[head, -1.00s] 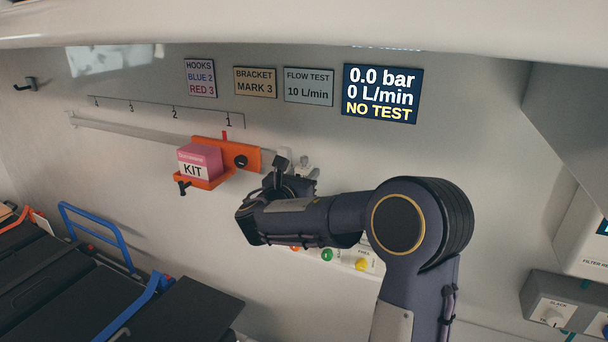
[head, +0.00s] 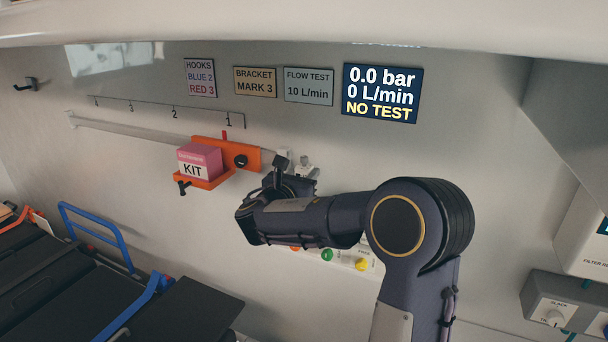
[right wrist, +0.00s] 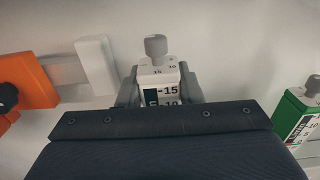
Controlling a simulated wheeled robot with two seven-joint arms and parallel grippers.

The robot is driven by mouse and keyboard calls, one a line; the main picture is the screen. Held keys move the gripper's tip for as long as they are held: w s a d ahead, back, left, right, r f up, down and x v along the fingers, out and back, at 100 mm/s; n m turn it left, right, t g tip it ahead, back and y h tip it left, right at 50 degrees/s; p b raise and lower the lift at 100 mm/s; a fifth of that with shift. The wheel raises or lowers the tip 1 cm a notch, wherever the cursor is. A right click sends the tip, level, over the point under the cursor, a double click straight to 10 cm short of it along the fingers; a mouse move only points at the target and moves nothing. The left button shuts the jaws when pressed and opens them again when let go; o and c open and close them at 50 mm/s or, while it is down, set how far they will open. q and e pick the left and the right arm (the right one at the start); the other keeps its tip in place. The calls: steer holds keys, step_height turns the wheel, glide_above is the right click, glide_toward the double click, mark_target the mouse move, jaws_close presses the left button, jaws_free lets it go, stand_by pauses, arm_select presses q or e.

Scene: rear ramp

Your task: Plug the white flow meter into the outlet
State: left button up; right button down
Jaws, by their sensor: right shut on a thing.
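The white flow meter (right wrist: 158,82) has a grey knob on top and a dark scale marked 15 and 10. In the right wrist view it stands upright between the grey fingers of my right gripper (right wrist: 160,90), which is shut on it. In the head view my right gripper (head: 287,183) is at the wall, right of the orange bracket, and only the top of the flow meter (head: 304,169) shows. The outlet cannot be made out; my gripper and forearm cover the wall there. My left gripper is not in view.
An orange bracket (head: 246,150) with a pink KIT box (head: 199,162) hangs on the rail (head: 130,131) close left. A green flow meter (right wrist: 299,117) is at the right in the wrist view. The display (head: 381,94) reads 0.0 bar, 0 L/min, NO TEST.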

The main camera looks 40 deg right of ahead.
steer(key=shift+f+b, duration=2.2)
steer(key=shift+f, duration=0.35)
steer(key=c, duration=0.9)
jaws_free()
steer(key=b+v, duration=0.1)
steer(key=v, duration=0.7)
